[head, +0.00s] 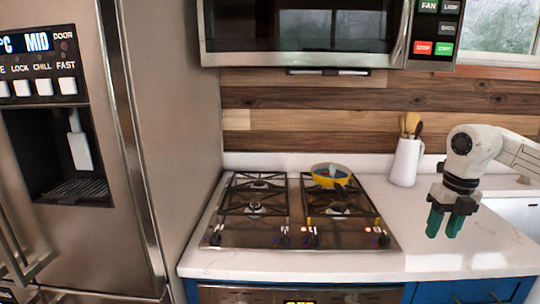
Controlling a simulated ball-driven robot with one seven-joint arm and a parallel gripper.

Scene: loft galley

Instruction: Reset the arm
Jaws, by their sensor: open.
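My gripper (445,226) hangs at the right of the head view, with teal fingertips pointing down. It is open, with a gap between the fingers and nothing held. It is above the white countertop (440,262), in front of the white jug and right of the stovetop. My arm comes in from the right edge and bends down at a rounded white joint.
A stovetop (270,232) with a yellow pan (328,176) on its back right burner sits on the counter. A white jug (405,163) of utensils stands behind. A steel fridge (165,120) fills the left; a microwave (305,35) hangs above. Blue cabinets (465,292) are below.

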